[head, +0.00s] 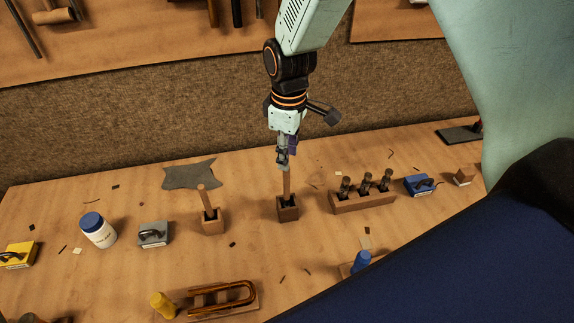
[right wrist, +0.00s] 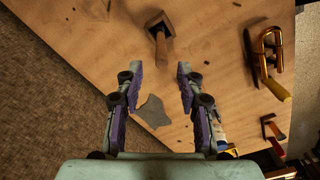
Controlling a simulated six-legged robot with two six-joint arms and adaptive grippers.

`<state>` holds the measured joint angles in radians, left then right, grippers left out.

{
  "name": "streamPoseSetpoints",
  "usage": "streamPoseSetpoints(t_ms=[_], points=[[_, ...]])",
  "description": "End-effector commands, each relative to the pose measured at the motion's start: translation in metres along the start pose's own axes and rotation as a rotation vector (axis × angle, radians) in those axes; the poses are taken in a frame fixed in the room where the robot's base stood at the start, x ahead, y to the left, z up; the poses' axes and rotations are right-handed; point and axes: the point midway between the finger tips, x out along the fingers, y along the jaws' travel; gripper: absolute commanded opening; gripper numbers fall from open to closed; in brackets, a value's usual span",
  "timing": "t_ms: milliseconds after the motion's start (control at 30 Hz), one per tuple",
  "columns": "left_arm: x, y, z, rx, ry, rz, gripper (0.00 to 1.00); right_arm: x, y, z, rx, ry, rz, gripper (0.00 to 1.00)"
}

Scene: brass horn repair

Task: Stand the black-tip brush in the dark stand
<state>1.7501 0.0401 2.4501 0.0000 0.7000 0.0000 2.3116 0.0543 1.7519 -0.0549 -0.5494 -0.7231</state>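The dark stand (head: 288,214) is on the middle of the bench. A brush (head: 287,186) stands upright in it with its wooden handle up. Its tip is hidden, so I cannot see the tip colour. My right gripper (head: 284,160) points down at the top of this handle. In the right wrist view my fingers (right wrist: 156,70) are spread apart, and the handle (right wrist: 163,50) rises from the stand (right wrist: 153,17) between and just beyond the fingertips. I see no grip on it. My left gripper is not in view.
A lighter wooden stand (head: 212,226) holding another handle is to the left. A rack (head: 350,205) with several dark-topped tools is to the right. A grey cloth (head: 190,175), a white jar (head: 100,233) and a brass U-tube (head: 225,290) lie around. Bench in front of the stand is mostly clear.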

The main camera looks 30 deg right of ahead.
Motion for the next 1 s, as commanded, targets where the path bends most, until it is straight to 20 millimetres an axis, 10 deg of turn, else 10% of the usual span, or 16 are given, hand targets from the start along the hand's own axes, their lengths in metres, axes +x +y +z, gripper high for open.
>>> streamPoseSetpoints(t_ms=[367,700,1000], points=[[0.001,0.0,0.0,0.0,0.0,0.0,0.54,-0.004,-0.003,0.002,0.008,-0.002,-0.002,0.37],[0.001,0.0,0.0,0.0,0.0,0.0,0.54,0.107,-0.069,0.066,0.25,-0.011,-0.025,0.37],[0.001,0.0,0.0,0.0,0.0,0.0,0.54,0.168,-0.15,0.151,0.526,-0.017,-0.024,0.37]])
